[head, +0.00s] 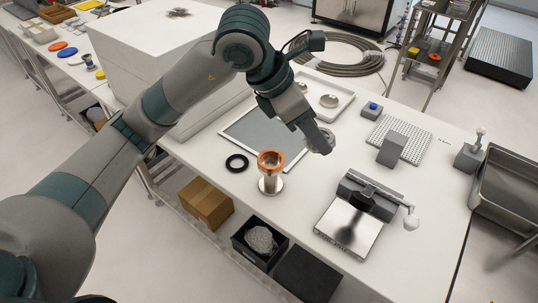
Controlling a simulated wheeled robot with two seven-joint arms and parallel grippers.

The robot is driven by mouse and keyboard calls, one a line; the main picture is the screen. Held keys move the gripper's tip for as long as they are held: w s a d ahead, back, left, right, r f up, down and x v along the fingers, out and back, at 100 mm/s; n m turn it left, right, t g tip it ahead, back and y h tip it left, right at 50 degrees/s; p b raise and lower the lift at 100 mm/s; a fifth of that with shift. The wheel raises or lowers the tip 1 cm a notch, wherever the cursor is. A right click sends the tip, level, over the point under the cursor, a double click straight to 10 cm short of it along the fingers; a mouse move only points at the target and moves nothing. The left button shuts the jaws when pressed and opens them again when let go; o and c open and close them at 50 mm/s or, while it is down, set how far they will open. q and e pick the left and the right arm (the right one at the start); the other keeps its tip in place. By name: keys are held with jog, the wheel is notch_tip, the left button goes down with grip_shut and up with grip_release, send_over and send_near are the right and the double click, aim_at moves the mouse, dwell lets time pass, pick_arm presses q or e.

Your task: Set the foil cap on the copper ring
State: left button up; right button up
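The copper ring (271,156) lies on top of an upright steel tube with a round foot (271,184), near the middle of the table. Two round, shiny silver pieces lie in a white tray behind it; the nearer one (329,101) may be the foil cap, but I cannot tell for sure. My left gripper (322,141) hangs above the table, to the right of and behind the copper ring, apart from it. Its fingers are seen from the side, so I cannot tell whether it is open or holds something. My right gripper is not in view.
A black ring (237,163) lies left of the tube, and a grey mat (250,130) behind it. A steel-plated device (348,230) stands front right, with a perforated plate (412,139) behind. Crumpled foil (261,239) sits in a black bin below the table edge.

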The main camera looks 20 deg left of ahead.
pick_arm(q)
jog(key=w+a+f+p, duration=0.1)
jog(key=a+f, duration=0.1)
jog(key=a, duration=0.1)
jog(key=w+a+f+p, duration=0.1)
jog(key=a+f+p, duration=0.1)
jog(key=a, duration=0.2)
jog(key=w+a+f+p, duration=0.1)
jog(key=a+f, duration=0.2)
jog(key=a, duration=0.1)
jog(key=shift+w+a+p, duration=0.1)
jog(key=shift+a+p, duration=0.05)
jog(key=shift+p, duration=0.15)
jog(key=shift+f, duration=0.15)
jog(key=shift+f+p, duration=1.05)
jog(key=shift+f, duration=0.85)
jog(key=shift+f+b, duration=0.3)
jog(key=shift+b, duration=0.15)
